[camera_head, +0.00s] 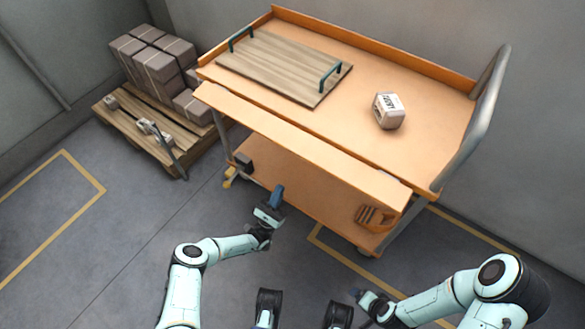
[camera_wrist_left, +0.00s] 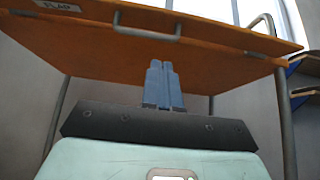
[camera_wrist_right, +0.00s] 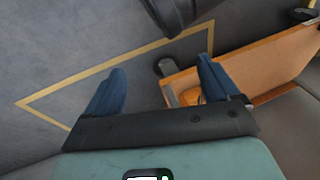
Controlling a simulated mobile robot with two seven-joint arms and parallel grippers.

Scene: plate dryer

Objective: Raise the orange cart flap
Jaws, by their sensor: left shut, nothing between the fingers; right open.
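The orange cart flap (camera_head: 300,143) is a long panel along the near edge of the cart top. The left wrist view shows the flap (camera_wrist_left: 100,52) from below, with a white label reading FLAP and a metal bar handle (camera_wrist_left: 147,27). Its exact tilt is hard to tell. My left gripper (camera_head: 278,190) is shut and empty, below and in front of the flap. In its wrist view the fingertips (camera_wrist_left: 161,65) point up towards the panel near the handle; contact cannot be told. My right gripper (camera_wrist_right: 162,65) is open and empty, low at the front right.
The cart top (camera_head: 410,85) carries a wooden tray (camera_head: 280,65) with green handles and a small white-and-brown box (camera_head: 388,110). A curved push handle (camera_head: 487,115) stands at the right. A pallet (camera_head: 150,138) with stacked boxes is at the left. Floor before the cart is clear.

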